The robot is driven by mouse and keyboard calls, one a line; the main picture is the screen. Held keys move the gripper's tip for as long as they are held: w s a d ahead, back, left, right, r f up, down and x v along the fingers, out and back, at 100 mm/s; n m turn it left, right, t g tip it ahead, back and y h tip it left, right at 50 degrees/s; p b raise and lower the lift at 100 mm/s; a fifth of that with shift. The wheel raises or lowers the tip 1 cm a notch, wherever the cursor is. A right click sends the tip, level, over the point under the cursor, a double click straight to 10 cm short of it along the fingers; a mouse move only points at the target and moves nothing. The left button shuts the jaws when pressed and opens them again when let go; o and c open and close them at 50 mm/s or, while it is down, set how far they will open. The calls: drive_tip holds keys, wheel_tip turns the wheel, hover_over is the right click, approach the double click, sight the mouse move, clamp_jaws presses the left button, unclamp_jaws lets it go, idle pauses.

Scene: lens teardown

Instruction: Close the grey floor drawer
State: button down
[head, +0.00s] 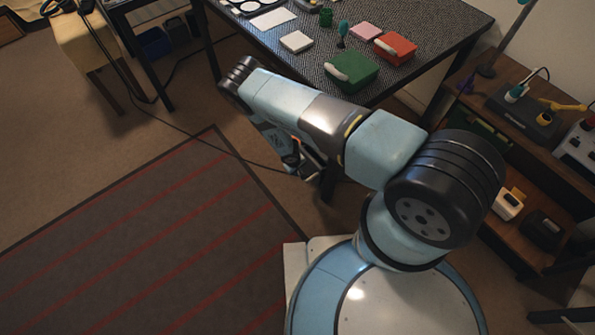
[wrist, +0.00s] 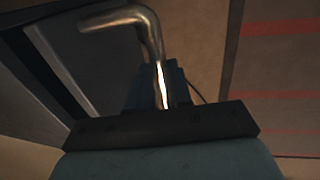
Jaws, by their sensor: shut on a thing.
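In the wrist view my gripper (wrist: 157,80) is shut on a bent metal handle (wrist: 122,18). The handle's bar rises from between the fingers, turns and runs left. Grey panel surfaces lie behind and left of it, probably the grey floor drawer (wrist: 88,62), with a dark strip along one edge. How far the drawer stands open I cannot tell. In the head view my gripper (head: 308,172) hangs low below my forearm, mostly hidden, and the drawer cannot be made out there.
A dark red-striped rug (head: 130,240) covers the floor at left. A patterned worktable (head: 440,25) with several small boxes stands behind my arm. A wooden shelf (head: 470,100) with devices is at right. A thin cable (head: 195,133) crosses the floor.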

drive_tip(key=shift+w+d, duration=0.65)
drive_tip(key=shift+d, duration=0.35)
drive_tip(key=shift+w+d, duration=0.65)
drive_tip(key=shift+d, duration=0.3)
drive_tip(key=c, duration=1.1)
unclamp_jaws()
drive_tip(key=shift+o, duration=0.2)
drive_tip(key=shift+a+r, duration=0.1)
wheel_tip(320, 180, up, 13)
drive_tip(key=s+a, duration=0.1)
drive_tip(key=a, duration=0.1)
drive_tip(key=shift+s, duration=0.25)
drive_tip(key=shift+r, duration=0.1)
